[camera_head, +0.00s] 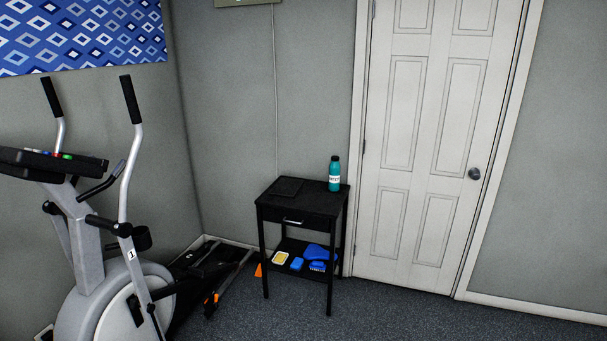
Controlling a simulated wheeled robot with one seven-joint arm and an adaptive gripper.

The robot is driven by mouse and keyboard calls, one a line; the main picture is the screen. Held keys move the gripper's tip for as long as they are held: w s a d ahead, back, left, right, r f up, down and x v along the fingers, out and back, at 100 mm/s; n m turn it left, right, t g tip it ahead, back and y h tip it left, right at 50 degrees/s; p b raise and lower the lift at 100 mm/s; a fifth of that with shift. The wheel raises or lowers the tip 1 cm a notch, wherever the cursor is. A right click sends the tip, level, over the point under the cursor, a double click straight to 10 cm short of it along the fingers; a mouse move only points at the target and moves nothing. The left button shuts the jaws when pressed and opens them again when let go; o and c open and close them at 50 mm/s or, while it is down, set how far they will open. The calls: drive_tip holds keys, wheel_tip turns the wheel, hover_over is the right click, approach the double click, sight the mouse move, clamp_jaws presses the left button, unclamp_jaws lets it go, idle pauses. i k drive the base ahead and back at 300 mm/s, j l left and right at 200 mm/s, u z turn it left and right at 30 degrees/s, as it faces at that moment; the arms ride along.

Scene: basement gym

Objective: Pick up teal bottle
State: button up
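The teal bottle (334,172) stands upright on the top of a small black side table, near its back right corner. It has a dark cap and a white label band with dark lettering. The black table (298,206) has a drawer with a light handle and an open lower shelf. A flat dark item (287,187) lies on the tabletop to the left of the bottle, apart from it. My gripper is not in view.
A grey elliptical trainer (95,250) fills the left side. On the table's lower shelf lie blue items (318,254) and a yellow-and-white item (280,258). A white door (425,150) stands behind, to the right. The carpet (420,318) in front of the door is clear.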

sight(334, 180)
drive_tip(key=i+z, duration=0.4)
drive_tip(key=i, duration=0.45)
drive_tip(key=i+j+z, duration=0.15)
drive_tip(key=i+z, duration=0.25)
drive_tip(key=i, duration=0.45)
drive_tip(key=i+l+z, duration=0.1)
drive_tip(key=i, duration=1.55)
drive_tip(key=i+u, duration=0.45)
drive_tip(key=i+l+u, duration=0.1)
drive_tip(key=i+u, duration=0.35)
